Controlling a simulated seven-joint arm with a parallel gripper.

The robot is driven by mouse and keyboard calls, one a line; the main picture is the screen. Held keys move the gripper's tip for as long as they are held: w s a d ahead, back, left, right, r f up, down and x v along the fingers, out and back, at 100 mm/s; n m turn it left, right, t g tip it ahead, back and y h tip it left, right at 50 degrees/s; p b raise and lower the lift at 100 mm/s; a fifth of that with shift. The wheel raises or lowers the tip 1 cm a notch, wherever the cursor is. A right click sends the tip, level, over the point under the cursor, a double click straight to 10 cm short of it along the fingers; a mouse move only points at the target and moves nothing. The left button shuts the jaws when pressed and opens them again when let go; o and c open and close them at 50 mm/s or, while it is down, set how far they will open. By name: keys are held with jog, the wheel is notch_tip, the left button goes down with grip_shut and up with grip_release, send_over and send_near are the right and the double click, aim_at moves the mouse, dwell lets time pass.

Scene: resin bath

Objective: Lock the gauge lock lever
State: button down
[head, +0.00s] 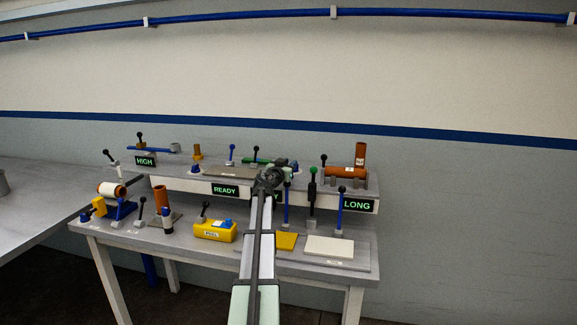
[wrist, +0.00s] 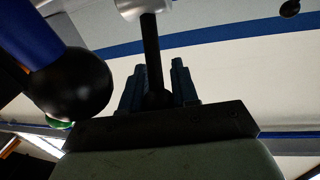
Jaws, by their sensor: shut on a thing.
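My gripper (head: 270,178) is at the middle of the bench, beside the upper shelf's front edge. In the wrist view its two dark blue-grey fingers (wrist: 158,88) stand on either side of a black lever rod (wrist: 151,50). They are shut on this lever near its rounded end. The rod runs up to a pale metal hub (wrist: 141,6). In the head view my arm and gripper hide the held lever. No label naming the gauge lock lever can be read.
A blue lever with a large black ball knob (wrist: 75,85) is close to my gripper in the wrist view. A yellow box (head: 214,231) and white plate (head: 330,247) lie on the lower bench.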

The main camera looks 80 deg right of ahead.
jog(key=shift+w+a+f+h, duration=0.15)
jog(key=shift+w+a+h, duration=0.25)
jog(key=shift+h, duration=0.2)
jog(key=c, duration=1.2)
grip_release()
jog(key=shift+a, duration=0.1)
jog(key=shift+o, duration=0.2)
jog(key=shift+s, duration=0.1)
jog(key=shift+s, duration=0.1)
jog(key=v, duration=1.3)
jog(key=shift+a, duration=0.35)
